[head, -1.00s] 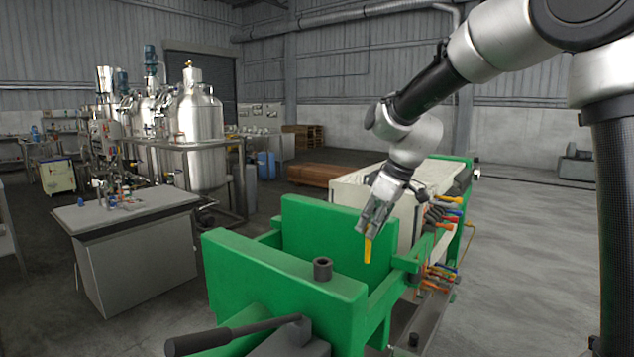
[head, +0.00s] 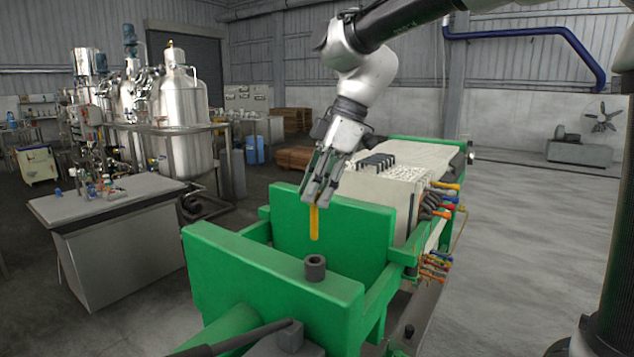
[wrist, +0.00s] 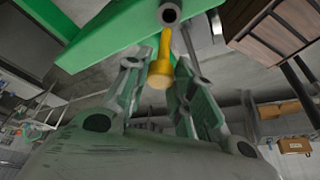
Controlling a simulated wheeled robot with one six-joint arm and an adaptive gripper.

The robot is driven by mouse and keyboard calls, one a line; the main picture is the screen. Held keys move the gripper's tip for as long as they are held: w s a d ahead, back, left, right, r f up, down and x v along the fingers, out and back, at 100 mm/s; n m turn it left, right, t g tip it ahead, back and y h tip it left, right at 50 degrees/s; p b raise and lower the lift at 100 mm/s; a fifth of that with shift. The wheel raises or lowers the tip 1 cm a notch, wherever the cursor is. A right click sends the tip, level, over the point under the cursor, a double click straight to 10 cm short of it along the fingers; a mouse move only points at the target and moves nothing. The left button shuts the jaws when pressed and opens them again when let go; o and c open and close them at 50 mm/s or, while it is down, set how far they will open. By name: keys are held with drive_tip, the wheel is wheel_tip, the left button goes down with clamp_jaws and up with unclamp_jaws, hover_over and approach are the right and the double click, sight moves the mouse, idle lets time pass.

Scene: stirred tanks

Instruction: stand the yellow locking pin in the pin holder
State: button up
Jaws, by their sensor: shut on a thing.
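The yellow locking pin (head: 314,222) hangs upright below my gripper (head: 318,196) in the head view. My gripper is shut on its upper end. The pin holder, a short dark grey cylinder with a round hole in its top (head: 315,267), stands on the green frame's front beam. In the head view the pin's lower end shows just above the holder, with a gap between them. In the wrist view the pin (wrist: 163,65) is between my fingers (wrist: 160,85), and the holder's round mouth (wrist: 169,14) shows beyond the pin's far end.
The green frame (head: 230,265) has a tall back plate (head: 350,235) behind the pin. A dark lever (head: 235,340) lies at the front. Hoses with coloured handles (head: 437,210) line the right side.

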drive_tip(key=shift+f, duration=3.95)
drive_tip(key=o, duration=1.1)
drive_tip(key=v, duration=1.2)
